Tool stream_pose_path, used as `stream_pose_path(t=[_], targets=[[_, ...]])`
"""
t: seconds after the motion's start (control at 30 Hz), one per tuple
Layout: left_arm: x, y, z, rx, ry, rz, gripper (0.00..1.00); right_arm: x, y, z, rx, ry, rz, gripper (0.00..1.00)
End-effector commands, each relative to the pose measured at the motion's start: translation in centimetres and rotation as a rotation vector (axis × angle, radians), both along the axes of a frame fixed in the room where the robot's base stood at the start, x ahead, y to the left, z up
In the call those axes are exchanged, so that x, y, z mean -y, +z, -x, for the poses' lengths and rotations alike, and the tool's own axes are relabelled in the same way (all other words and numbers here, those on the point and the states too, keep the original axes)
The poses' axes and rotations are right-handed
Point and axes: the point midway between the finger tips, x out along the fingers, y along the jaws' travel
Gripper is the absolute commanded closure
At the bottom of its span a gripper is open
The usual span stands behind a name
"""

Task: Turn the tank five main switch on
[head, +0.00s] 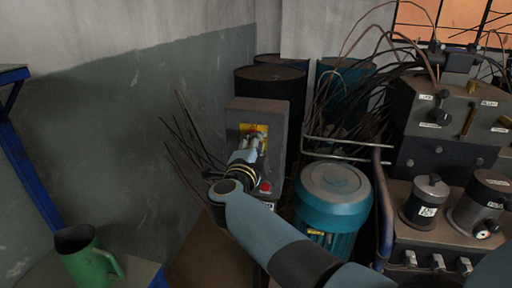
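A grey control box (277,118) stands in the middle of the head view. A yellow plate (262,130) is on its upper front, and a switch there is mostly hidden behind my gripper. A red button (266,187) sits lower on the box, with a small white label (269,205) below it that I cannot read. My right gripper (254,141) is at the yellow plate, its fingers pointing at it. I cannot tell whether it touches the switch or whether the fingers are closed. My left gripper is not in view.
A teal motor-like drum (333,190) stands right of the box, with dark drums (270,82) behind. Loose cables (190,140) hang at the box's left. A green jug (88,262) stands at lower left. Machinery with a knob (439,112) and labelled canisters (425,200) fills the right.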

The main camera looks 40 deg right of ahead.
Motion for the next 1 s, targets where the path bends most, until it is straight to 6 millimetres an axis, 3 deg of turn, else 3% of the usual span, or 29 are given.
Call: stream_pose_path(t=[0.43, 1.0], targets=[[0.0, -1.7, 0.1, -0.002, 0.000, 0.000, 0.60, 0.0, -0.8, 0.1, 0.178, 0.000, -0.157, 1.00], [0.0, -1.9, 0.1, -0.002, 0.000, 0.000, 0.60, 0.0, -0.8, 0.1, 0.207, 0.000, -0.184, 1.00]])
